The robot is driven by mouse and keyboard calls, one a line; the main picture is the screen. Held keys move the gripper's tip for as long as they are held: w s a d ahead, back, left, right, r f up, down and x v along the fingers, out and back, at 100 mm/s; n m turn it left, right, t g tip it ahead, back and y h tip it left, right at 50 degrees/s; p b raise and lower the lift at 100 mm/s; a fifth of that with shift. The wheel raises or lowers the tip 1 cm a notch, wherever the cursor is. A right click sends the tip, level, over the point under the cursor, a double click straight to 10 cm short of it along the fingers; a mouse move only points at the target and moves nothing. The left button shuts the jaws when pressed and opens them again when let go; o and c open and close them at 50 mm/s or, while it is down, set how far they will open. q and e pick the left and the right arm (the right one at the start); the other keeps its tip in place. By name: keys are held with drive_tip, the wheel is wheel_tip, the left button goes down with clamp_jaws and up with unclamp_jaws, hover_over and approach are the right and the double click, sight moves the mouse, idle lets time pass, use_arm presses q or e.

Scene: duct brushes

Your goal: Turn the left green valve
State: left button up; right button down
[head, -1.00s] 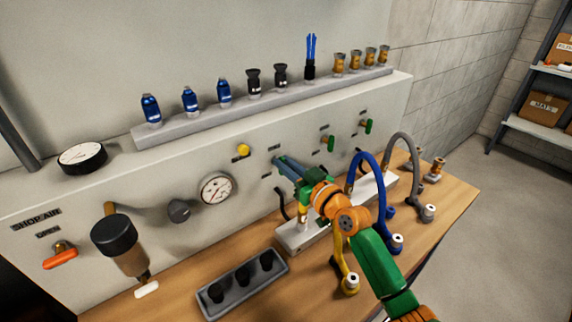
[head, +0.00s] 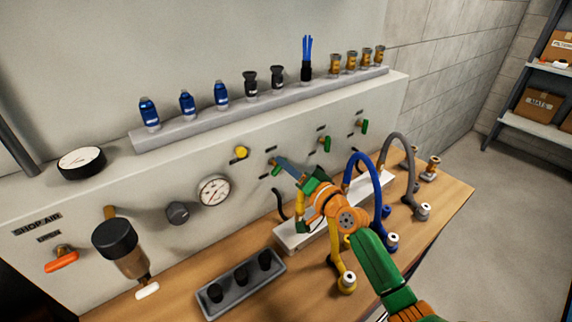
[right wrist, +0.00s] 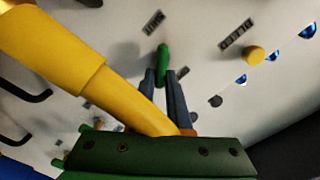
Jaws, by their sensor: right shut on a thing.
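The left green valve (head: 276,171) is on the pale panel, below and right of the yellow button. My right gripper (head: 283,164) reaches it from the right, and its fingers partly cover it. In the right wrist view my right gripper (right wrist: 163,78) has its two dark fingers on either side of the green handle (right wrist: 162,62), shut on it. Two more green valves, the middle one (head: 326,144) and the right one (head: 364,126), have handles hanging roughly straight down. My left gripper is not in view.
A yellow hose (right wrist: 110,80) crosses close beside the fingers in the right wrist view. A blue hose (head: 377,180) and a grey hose (head: 411,160) arch right of my arm. A gauge (head: 214,191) and yellow button (head: 241,152) sit left. A dark tray (head: 225,304) lies in front.

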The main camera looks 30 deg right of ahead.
drive_tip(key=shift+d+f+m+p, duration=0.1)
drive_tip(key=shift+f+m+p, duration=0.1)
drive_tip(key=shift+m, duration=1.65)
drive_tip(key=shift+d+f+m+p, duration=0.1)
drive_tip(key=shift+f+m+p, duration=0.1)
drive_tip(key=shift+m, duration=1.65)
drive_tip(key=c, duration=0.9)
unclamp_jaws()
drive_tip(key=shift+w+a, duration=0.1)
drive_tip(key=shift+o, duration=0.2)
drive_tip(key=s+d, duration=0.1)
drive_tip(key=s, duration=0.6)
drive_tip(key=shift+b, duration=0.35)
drive_tip(key=shift+f, duration=0.1)
